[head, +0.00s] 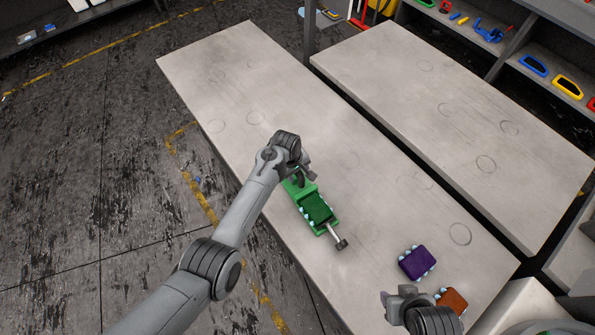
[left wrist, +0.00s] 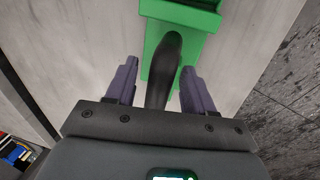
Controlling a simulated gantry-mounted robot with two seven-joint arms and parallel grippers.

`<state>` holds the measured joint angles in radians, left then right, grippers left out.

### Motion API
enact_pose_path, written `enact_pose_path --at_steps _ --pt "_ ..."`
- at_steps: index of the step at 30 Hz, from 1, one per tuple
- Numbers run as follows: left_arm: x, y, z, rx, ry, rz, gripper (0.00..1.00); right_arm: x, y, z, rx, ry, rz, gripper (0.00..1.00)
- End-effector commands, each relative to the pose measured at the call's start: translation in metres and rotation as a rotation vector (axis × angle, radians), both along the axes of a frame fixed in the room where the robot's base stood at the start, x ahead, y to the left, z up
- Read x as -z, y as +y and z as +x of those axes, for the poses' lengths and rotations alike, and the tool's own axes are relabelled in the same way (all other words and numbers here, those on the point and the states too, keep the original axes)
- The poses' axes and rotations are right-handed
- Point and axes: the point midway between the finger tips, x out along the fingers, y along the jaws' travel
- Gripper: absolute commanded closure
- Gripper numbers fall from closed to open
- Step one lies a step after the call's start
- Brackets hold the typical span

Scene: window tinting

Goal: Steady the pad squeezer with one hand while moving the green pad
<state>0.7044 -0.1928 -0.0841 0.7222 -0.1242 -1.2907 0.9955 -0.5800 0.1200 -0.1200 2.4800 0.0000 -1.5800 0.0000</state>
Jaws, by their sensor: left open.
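The green pad squeezer (head: 304,189) lies on the near table, with a metal rod and dark knob (head: 341,244) at its lower end. The dark green pad (head: 318,208), with light blue bumps along its sides, sits in the squeezer. My left gripper (head: 299,179) is over the squeezer's upper end. In the left wrist view, its open fingers (left wrist: 158,70) stand on either side of the squeezer's black handle (left wrist: 166,66), with gaps showing. My right gripper (head: 404,294) is low in the head view, beside the orange-brown pad; its fingers do not show clearly.
A purple pad (head: 417,263) and an orange-brown pad (head: 452,300) lie on the near table (head: 225,75), right of the squeezer. A second table (head: 455,120) stands beyond a narrow gap. Shelves with colored tools (head: 533,66) are at top right. The near table's upper part is clear.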

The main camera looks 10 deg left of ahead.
Motion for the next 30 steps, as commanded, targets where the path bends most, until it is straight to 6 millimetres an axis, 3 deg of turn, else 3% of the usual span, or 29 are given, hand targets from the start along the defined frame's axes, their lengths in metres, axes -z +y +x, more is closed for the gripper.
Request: enact_pose_path --at_steps 6,17,30 --pt "0.0 0.0001 0.0001 0.0 0.0 0.0 0.47 0.0 0.0 0.0 0.0 0.0 0.0 0.57" --pt "-0.0001 0.0 0.0 0.0 0.0 0.0 1.0 0.0 0.0 0.0 0.0 0.0 0.0 0.57" --pt "-0.0001 -0.0001 0.0 0.0 0.0 0.0 1.0 0.0 0.0 -0.0001 0.0 0.0 0.0 0.57"
